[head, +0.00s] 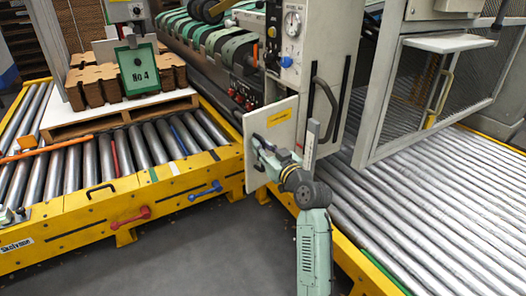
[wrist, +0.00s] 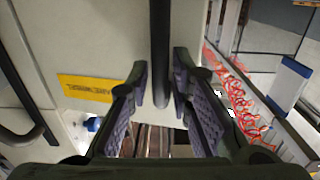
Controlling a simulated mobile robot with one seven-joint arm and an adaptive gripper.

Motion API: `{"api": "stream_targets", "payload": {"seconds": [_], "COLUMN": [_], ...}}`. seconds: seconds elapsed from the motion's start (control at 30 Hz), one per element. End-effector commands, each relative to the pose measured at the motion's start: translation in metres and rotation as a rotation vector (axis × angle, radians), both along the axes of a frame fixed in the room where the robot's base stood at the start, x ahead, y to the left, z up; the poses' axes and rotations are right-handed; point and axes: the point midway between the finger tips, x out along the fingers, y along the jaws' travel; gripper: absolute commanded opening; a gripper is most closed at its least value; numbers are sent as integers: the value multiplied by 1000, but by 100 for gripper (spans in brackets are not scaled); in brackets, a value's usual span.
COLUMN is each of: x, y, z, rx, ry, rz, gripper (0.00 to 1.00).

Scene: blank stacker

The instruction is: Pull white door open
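The white door (head: 279,122) is a pale panel with a yellow label on the front of the machine cabinet. It also shows in the wrist view (wrist: 105,45), with the label upside down. A dark vertical bar handle (wrist: 160,45) runs down its face. My gripper (wrist: 160,85) is at the door, with one finger on each side of the bar. Narrow gaps seem to show between the fingertips and the bar, so it looks open around it. In the head view my gripper (head: 262,147) is in front of the door's left part, and the handle is hard to make out.
Roller conveyors with yellow frames (head: 130,205) lie to the left and right (head: 440,190). A pallet (head: 125,118) with brown stacks stands on the left one. Grey floor (head: 220,250) is clear in front.

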Motion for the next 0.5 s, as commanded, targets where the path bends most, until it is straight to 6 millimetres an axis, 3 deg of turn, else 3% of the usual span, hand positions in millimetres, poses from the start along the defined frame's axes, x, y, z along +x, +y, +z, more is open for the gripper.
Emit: {"api": "stream_targets", "payload": {"seconds": [0.03,0.2,0.5], "x": [0,-1,-1], "y": [1,0,1], "z": [15,52,86], "rx": [1,0,3], "ry": [-13,-19,-11], "rz": [0,-1,0], "gripper": [20,20,20]}}
